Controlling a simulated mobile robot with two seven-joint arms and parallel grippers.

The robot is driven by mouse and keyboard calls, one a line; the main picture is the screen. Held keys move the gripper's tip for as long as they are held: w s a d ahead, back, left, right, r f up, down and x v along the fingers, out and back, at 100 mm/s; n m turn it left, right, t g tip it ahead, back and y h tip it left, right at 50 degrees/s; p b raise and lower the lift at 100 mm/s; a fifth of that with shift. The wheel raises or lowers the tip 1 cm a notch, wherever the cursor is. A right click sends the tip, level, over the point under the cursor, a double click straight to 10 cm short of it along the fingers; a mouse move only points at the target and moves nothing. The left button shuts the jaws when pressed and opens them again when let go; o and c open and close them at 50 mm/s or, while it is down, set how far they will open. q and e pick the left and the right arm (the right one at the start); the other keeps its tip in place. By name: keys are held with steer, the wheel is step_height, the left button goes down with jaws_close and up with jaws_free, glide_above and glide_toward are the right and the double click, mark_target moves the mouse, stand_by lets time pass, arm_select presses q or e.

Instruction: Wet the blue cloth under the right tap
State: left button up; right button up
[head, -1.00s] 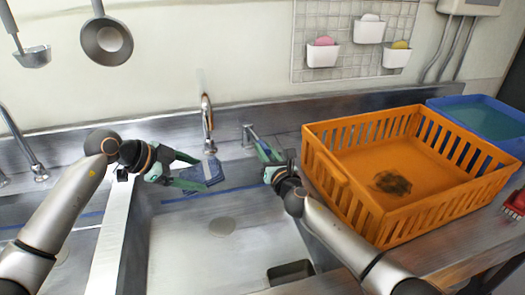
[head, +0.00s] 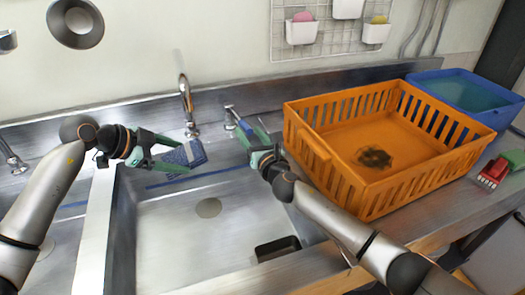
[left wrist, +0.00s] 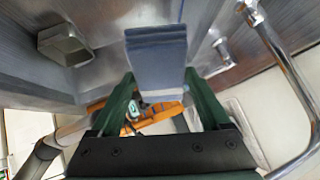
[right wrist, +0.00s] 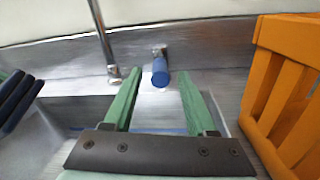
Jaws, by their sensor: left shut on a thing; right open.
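My left gripper (head: 178,155) is shut on the folded blue cloth (head: 190,153) and holds it over the back of the right basin. The cloth also shows between the fingers in the left wrist view (left wrist: 157,52). The chrome right tap (head: 186,100) stands behind the cloth; no water stream is visible, and I cannot tell whether the cloth is exactly below the spout. My right gripper (head: 254,133) is open and empty, just in front of the blue-ended tap lever (head: 232,115). In the right wrist view the blue lever end (right wrist: 160,72) shows between the open fingertips.
An orange crate (head: 330,185) with a dark patch inside stands close to my right gripper. A blue tub (head: 490,118) and a red-and-green brush (head: 494,172) are further right. The right basin (head: 190,240) is otherwise open. Another tap (head: 12,158) is at the left.

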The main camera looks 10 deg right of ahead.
steer(key=v, duration=0.9)
steer(key=shift+s, duration=0.4)
steer(key=shift+d, duration=0.1)
steer(key=shift+a+m, duration=0.2)
steer(key=shift+m, duration=0.1)
steer(key=c, duration=0.3)
steer(key=shift+a+m+h, duration=0.3)
steer(key=shift+a+m, duration=0.05)
steer(key=shift+m, duration=0.25)
steer(key=shift+c, duration=0.9)
steer(key=a+m+h, duration=0.1)
steer(key=a+m, duration=0.1)
steer(key=m, duration=0.2)
steer(key=a+r+m+h, duration=0.1)
steer(key=a+m, duration=0.1)
steer(key=m, duration=0.3)
steer(key=s+a+m, duration=0.1)
steer(key=a+m, duration=0.1)
steer(key=m, duration=0.3)
steer(key=shift+a+r+t+h, duration=0.2)
steer(key=shift+t+h, duration=0.1)
steer(key=shift+h, duration=0.1)
jaws_close()
steer(key=w+d+m, duration=0.1)
steer(key=w+m, duration=0.3)
steer(key=w, duration=0.6)
steer(key=shift+w+d+f+m+h, duration=0.2)
steer(key=shift+d+f+m+h, duration=0.05)
steer(key=shift+f+m+h, duration=0.15)
